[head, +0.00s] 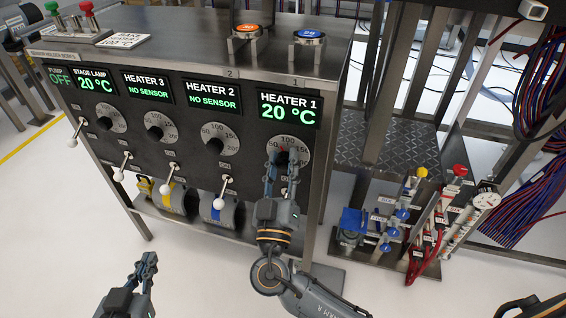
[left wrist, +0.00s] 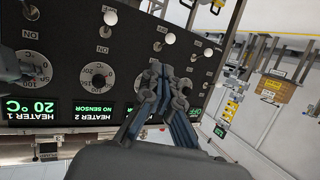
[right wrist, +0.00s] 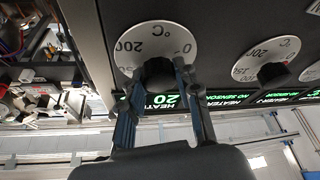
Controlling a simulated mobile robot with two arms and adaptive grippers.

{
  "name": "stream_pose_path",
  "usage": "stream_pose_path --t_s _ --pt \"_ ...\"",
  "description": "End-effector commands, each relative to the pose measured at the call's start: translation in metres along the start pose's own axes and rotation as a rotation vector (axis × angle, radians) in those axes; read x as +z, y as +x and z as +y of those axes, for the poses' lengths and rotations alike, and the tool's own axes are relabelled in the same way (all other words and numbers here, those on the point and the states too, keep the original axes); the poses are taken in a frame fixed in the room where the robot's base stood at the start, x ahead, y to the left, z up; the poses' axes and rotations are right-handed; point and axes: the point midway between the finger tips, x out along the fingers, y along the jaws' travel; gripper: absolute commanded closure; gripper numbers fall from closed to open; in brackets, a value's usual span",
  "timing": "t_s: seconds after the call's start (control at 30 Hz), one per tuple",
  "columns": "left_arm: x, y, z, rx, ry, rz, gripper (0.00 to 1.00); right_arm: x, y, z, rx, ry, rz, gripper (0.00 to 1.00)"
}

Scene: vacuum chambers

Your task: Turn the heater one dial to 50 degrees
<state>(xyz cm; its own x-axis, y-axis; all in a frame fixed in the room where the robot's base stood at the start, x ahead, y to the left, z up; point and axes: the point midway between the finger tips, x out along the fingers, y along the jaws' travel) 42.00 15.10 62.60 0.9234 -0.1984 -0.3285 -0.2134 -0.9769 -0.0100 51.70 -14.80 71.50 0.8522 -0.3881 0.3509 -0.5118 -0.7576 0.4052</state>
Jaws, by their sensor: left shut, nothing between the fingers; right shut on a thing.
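The heater one dial (head: 291,149) is a black knob on a pale round scale, below the green "HEATER 1 20 °C" display (head: 288,107) at the right end of the panel. My right gripper (head: 283,160) is at this dial. In the right wrist view its two fingers (right wrist: 165,80) are shut on the black knob (right wrist: 158,72), one on each side. The fingers hide part of the scale, so the exact setting cannot be read. My left gripper (head: 147,262) is shut and empty, low in front of the panel. It also shows in the left wrist view (left wrist: 163,80).
The heater 2 dial (head: 221,139) and heater 3 dial (head: 161,127) sit to the left, with white-tipped lever switches (head: 221,202) below. An orange button (head: 247,30) and a blue button (head: 309,37) stand on top. Valves and hoses (head: 405,215) stand at right.

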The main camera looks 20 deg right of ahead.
Motion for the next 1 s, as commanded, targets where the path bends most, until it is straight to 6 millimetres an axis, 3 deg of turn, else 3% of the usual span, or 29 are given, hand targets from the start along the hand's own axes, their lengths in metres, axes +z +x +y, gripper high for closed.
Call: stream_pose_path --t_s 0.27,0.6,0.8,1.0 --pt "0.053 -0.021 -0.008 -0.018 -0.002 -0.301 1.0 -0.002 0.001 0.002 -0.097 -0.233 -0.002 0.99" --pt "0.12 -0.08 -0.017 -0.043 -0.011 -0.725 1.0 -0.002 0.001 0.001 -0.175 -0.419 -0.002 0.99" --pt "0.141 -0.11 -0.02 -0.051 -0.017 -0.89 1.0 -0.001 0.001 0.0 -0.2 -0.481 -0.001 0.99" --pt "0.144 -0.119 -0.02 -0.053 -0.019 -0.931 1.0 -0.001 0.0 0.0 -0.211 -0.509 0.0 0.99"
